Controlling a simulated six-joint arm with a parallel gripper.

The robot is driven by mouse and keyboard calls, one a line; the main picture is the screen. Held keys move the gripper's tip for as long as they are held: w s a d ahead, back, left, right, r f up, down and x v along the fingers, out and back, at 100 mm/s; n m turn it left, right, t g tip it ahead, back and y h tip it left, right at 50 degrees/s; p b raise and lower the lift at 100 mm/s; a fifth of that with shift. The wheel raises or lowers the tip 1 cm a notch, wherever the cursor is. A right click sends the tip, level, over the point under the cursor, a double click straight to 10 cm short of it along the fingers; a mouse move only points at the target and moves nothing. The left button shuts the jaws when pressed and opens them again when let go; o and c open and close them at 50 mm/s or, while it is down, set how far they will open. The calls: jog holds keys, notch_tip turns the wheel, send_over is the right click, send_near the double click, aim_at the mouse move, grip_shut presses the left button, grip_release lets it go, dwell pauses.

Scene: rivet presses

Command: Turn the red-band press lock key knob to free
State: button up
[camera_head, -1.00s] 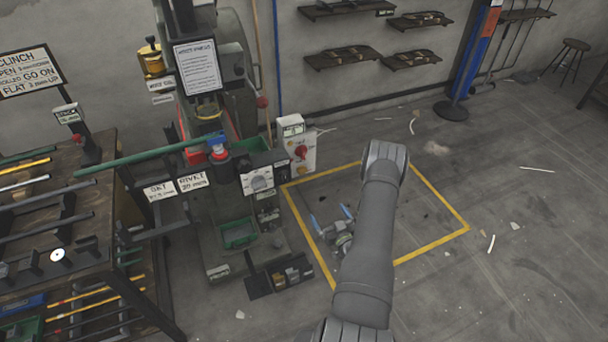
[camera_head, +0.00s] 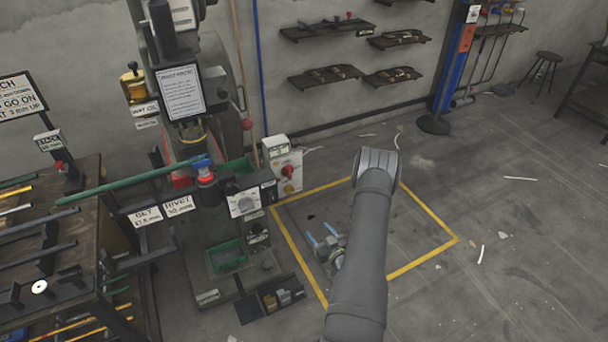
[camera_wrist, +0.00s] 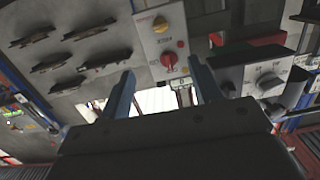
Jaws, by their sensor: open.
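The press (camera_head: 200,110) stands left of centre in the head view, with a red patch low on its column. On its right, a white box carries a red knob (camera_head: 288,172), and a pale panel carries a grey dial knob (camera_head: 244,204). The frames do not show which is the lock key knob; labels are too small to read. My gripper (camera_head: 323,235) is open and empty, right of and apart from the press. In the wrist view its blue fingers (camera_wrist: 163,83) point toward the white box. The red knob (camera_wrist: 169,61) shows between and beyond them, the dial (camera_wrist: 269,83) to their right.
A long green bar (camera_head: 120,180) sticks out left of the press over a rack of rods (camera_head: 40,235). A yellow floor outline (camera_head: 430,215) surrounds clear floor under my arm. Wall shelves (camera_head: 325,77) hang behind.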

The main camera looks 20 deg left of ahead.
aim_at(291, 191)
jog(key=w+a+r+g+h, duration=0.25)
jog(key=w+a+r, duration=0.2)
jog(key=r, duration=0.25)
jog(key=x, duration=1.7)
jog(key=shift+w+a+f, duration=0.15)
jog(key=shift+f, duration=0.05)
jog(key=c, duration=1)
